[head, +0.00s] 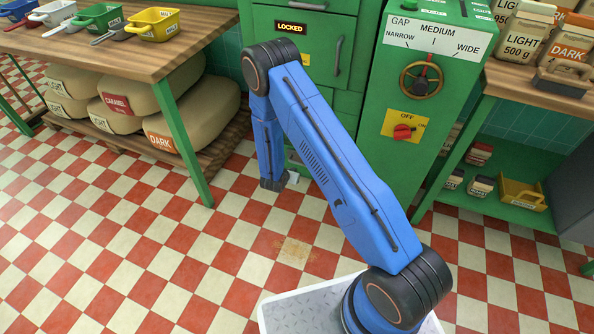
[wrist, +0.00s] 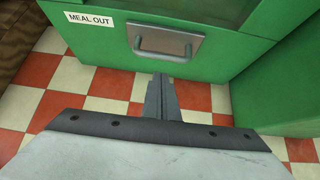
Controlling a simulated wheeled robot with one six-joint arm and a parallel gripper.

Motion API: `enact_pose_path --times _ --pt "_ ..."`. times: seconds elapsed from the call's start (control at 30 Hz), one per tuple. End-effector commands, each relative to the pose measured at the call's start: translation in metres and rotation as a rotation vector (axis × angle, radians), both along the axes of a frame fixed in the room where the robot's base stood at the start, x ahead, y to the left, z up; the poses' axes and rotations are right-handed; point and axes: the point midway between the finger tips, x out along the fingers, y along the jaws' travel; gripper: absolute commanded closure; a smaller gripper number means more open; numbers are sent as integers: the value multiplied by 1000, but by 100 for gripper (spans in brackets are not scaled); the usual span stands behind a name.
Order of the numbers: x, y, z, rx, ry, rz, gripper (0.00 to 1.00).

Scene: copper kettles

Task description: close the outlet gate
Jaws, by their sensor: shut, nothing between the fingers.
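In the wrist view a grey metal plate with a bar handle (wrist: 165,50) sits on the front of a green housing, to the right of a white MEAL OUT label (wrist: 89,19). It looks like the outlet gate; I cannot tell how far open it is. My gripper (wrist: 161,78) is shut and empty, its fingertips just below the handle in the picture. I see no clear contact between them. In the head view my blue arm reaches down in front of the green machine, and the gate cannot be made out there.
The green machine carries a LOCKED sign (head: 290,28), a gap handwheel (head: 421,80) and a red OFF/ON switch (head: 404,131). A wooden bench (head: 110,45) with scoops stands left, sacks beneath it. A shelf unit with bags is right.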

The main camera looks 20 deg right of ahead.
Motion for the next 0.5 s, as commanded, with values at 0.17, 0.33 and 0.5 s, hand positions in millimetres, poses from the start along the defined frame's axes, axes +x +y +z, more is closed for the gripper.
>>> enact_pose_path --times 0.17,0.33,0.5 --pt "-20 15 19 0 1 1 100" --pt "-38 27 36 0 1 1 100" --pt "-48 34 46 0 2 2 100"
